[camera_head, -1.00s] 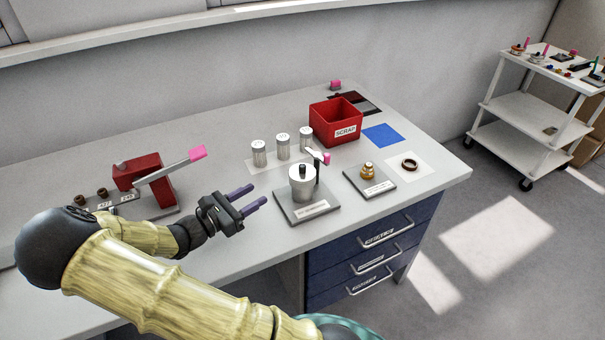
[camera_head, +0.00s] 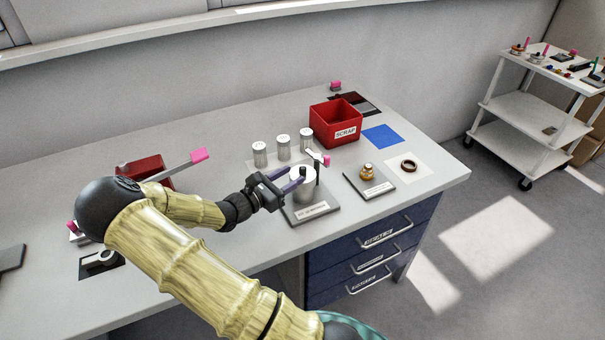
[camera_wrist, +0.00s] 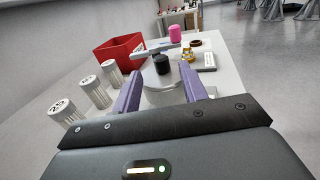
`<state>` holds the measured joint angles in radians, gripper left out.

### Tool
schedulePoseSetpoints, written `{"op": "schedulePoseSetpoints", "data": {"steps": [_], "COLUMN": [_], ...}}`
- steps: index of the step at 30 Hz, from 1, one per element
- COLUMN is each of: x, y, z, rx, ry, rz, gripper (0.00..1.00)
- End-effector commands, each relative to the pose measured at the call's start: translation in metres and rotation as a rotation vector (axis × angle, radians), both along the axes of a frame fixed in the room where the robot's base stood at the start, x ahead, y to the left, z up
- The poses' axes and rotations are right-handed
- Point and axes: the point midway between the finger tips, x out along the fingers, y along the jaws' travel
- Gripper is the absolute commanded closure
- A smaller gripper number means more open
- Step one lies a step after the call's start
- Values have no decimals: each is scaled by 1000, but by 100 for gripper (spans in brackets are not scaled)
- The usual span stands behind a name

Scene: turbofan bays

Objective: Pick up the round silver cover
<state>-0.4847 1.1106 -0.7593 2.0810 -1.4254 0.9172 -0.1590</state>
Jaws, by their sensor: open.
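The round silver cover (camera_head: 303,183) with a black knob sits on top of a silver pot on a grey labelled base plate (camera_head: 318,211). In the wrist view the cover (camera_wrist: 153,76) and its black knob (camera_wrist: 161,63) show between and beyond my purple fingers. My gripper (camera_head: 297,180) is open, with its fingertips close to the knob. In the wrist view my gripper (camera_wrist: 160,82) has one finger on each side of the knob. I cannot tell whether the fingers touch it. Part of the pot is hidden behind my fingers.
A pink-tipped lever (camera_head: 320,159) stands right behind the pot. Several silver canisters (camera_head: 283,147) and a red scrap bin (camera_head: 335,122) are behind. A small plate with a brass part (camera_head: 367,173) and a dark ring (camera_head: 409,166) lie to the right. A red lever press (camera_head: 150,170) is left.

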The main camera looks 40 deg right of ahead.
Motion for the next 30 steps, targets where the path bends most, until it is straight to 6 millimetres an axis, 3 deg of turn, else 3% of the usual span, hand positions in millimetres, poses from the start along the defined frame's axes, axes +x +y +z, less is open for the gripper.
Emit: {"op": "schedulePoseSetpoints", "data": {"steps": [7,18,30], "x": [-1,-1,-1], "y": [-6,-51,-52], "z": [0,-2,-3], "rx": [-1,0,0], "ry": [1,2,1], "rz": [-2,-1,0], "gripper": [57,57,57]}}
